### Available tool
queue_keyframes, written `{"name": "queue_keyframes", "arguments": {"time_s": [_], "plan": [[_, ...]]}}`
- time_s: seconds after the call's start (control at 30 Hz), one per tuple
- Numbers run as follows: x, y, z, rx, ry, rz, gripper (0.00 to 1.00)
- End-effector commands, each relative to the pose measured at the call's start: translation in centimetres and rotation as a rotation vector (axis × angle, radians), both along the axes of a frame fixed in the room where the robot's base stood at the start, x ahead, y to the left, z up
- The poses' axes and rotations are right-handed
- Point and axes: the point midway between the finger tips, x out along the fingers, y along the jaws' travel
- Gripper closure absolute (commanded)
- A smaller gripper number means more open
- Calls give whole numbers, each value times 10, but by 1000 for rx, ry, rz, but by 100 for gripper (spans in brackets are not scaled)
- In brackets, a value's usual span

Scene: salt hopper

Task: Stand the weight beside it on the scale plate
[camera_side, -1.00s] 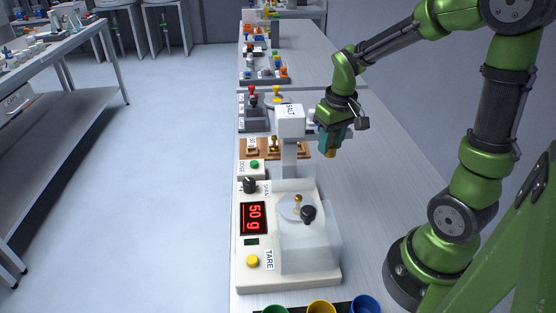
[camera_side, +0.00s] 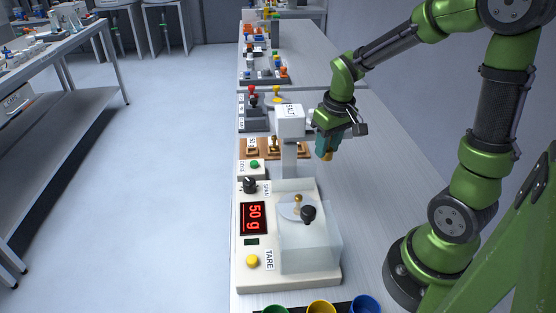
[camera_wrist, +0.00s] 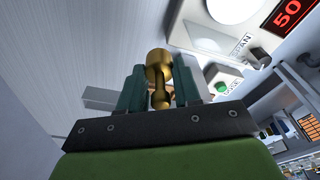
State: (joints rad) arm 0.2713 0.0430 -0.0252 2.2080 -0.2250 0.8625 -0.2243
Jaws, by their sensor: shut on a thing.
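My gripper (camera_side: 325,152) is at the right of the white salt hopper (camera_side: 290,120), above the bench. In the wrist view the gripper (camera_wrist: 160,92) is shut on a brass weight (camera_wrist: 158,66) with a narrow neck and a wider end. The scale (camera_side: 245,275) reads 50 g. A small brass weight (camera_side: 298,201) stands on its round plate (camera_side: 287,210), partly behind a clear cover (camera_side: 308,248) with a black knob (camera_side: 308,214).
A wooden block (camera_side: 262,155) with brass weights stands behind the scale, near the DOSE box with a green button (camera_side: 255,164). Colored cups (camera_side: 321,307) line the front edge. The bench to the right is clear.

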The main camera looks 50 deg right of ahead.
Motion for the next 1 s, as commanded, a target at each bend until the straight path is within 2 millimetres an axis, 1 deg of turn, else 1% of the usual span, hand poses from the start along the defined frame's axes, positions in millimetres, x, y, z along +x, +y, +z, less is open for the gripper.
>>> {"name": "queue_keyframes", "arguments": {"time_s": [0.03,0.17,0.4,0.57,0.7,0.8,1.0], "plan": [[-9,-8,-9,1,4,-35,100],[-22,-18,-28,1,3,-83,100],[-20,-18,-66,2,4,-90,100],[-21,-18,-82,1,3,-89,100],[-20,-18,-102,1,3,-89,100],[-20,-18,-109,0,1,-88,100],[-19,-18,-110,0,-2,-88,100]]}}
